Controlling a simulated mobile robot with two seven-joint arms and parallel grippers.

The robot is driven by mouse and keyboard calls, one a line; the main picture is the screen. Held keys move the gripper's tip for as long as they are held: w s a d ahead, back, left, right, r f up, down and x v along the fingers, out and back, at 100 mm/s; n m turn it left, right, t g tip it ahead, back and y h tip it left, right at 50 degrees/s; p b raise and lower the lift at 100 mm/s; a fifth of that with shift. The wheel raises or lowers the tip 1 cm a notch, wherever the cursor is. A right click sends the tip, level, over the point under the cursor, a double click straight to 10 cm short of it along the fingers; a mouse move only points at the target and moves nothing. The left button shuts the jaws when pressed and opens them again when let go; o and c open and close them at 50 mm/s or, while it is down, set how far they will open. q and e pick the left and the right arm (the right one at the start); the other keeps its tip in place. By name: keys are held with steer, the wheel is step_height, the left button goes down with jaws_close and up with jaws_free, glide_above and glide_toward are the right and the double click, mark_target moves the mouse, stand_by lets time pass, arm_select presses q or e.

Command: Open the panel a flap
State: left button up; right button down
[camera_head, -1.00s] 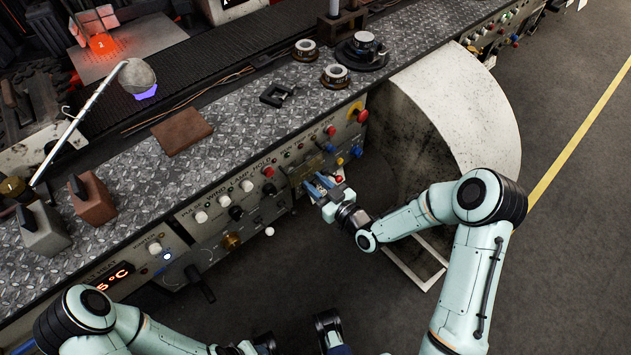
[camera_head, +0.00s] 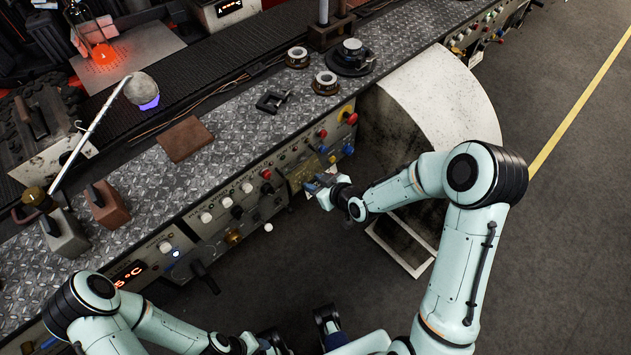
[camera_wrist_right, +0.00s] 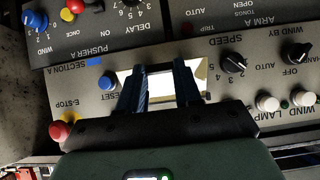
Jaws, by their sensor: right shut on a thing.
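The panel a flap (camera_head: 301,171) is a small brass-coloured plate on the sloping control panel (camera_head: 232,222), partly hidden behind my right gripper. My right gripper (camera_head: 315,183) is at the flap, its blue fingers shut on it. In the right wrist view the fingers (camera_wrist_right: 161,88) reach to a bright pale plate (camera_wrist_right: 202,76), which lies between the blue RESET button (camera_wrist_right: 107,81) and the SPEED knob (camera_wrist_right: 234,64). The fingers hide part of the plate, so how far it is open cannot be told. My left gripper (camera_head: 268,343) is low at the bottom edge, away from the panel; its fingers are unclear.
A red E-stop button (camera_wrist_right: 60,131) sits near the gripper in the wrist view. Knobs and white buttons line the panel. Tape rolls (camera_head: 326,82) and a brown block (camera_head: 185,139) lie on the metal ledge above. A pale curved housing (camera_head: 435,100) stands right of the panel.

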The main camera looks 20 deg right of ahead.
stand_by(0.3)
steer(key=c, duration=0.8)
jaws_free()
steer(key=shift+o, duration=0.2)
steer(key=p+v, duration=0.1)
steer(key=v, duration=1.2)
steer(key=shift+r, duration=0.2)
steer(key=shift+s, duration=0.1)
